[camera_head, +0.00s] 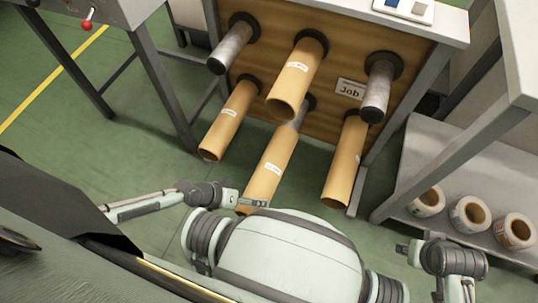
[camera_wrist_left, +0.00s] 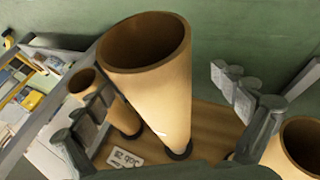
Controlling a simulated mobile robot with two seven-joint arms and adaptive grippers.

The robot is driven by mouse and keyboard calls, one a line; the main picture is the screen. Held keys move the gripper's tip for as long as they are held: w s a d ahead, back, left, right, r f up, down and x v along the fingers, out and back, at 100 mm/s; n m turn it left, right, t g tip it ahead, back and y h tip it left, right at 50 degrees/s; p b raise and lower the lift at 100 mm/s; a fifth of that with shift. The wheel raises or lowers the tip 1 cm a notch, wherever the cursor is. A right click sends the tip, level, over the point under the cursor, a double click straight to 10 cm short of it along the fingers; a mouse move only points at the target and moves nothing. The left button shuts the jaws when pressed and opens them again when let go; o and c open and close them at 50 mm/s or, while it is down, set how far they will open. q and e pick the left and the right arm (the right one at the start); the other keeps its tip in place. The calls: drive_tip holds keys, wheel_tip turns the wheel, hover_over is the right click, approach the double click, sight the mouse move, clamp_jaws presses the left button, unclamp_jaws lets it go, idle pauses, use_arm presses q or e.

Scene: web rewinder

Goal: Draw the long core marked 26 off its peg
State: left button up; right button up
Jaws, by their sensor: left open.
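Several tan cardboard cores stick out from pegs on a wooden board (camera_head: 345,55) in the head view. Their white labels are too small to read, so I cannot tell which is marked 26. My left gripper (camera_head: 256,203) is at the near end of the lower middle core (camera_head: 272,168). A stretch of bare grey peg (camera_head: 301,112) shows behind that core. In the left wrist view, a large core (camera_wrist_left: 165,92) stands between the two spread fingers of the left gripper (camera_wrist_left: 158,85). My right arm's end (camera_head: 440,262) is at the lower right, its fingers unclear.
Cores at lower left (camera_head: 228,120), lower right (camera_head: 345,160) and upper middle (camera_head: 297,77) flank it. Two upper pegs (camera_head: 232,48) (camera_head: 377,90) are bare. A "Job" sign (camera_head: 351,88) is on the board. Label rolls (camera_head: 470,213) lie on a right shelf.

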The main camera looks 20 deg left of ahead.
sight(274, 160)
use_arm(q)
drive_tip(key=shift+g, duration=0.3)
drive_tip(key=w+d+b, duration=0.1)
drive_tip(key=w, duration=0.1)
drive_tip(key=w+b, duration=0.1)
drive_tip(key=w, duration=0.1)
drive_tip(key=w+d+f+b, duration=0.1)
drive_tip(key=w, duration=0.1)
drive_tip(key=shift+d+f+b, duration=0.1)
drive_tip(key=shift+d+b, duration=0.2)
drive_tip(key=shift+d, duration=0.05)
drive_tip(key=w+b, duration=0.6)
drive_tip(key=w, duration=0.4)
drive_tip(key=shift+a, duration=0.15)
drive_tip(key=shift+f, duration=0.15)
drive_tip(key=shift+a, duration=0.1)
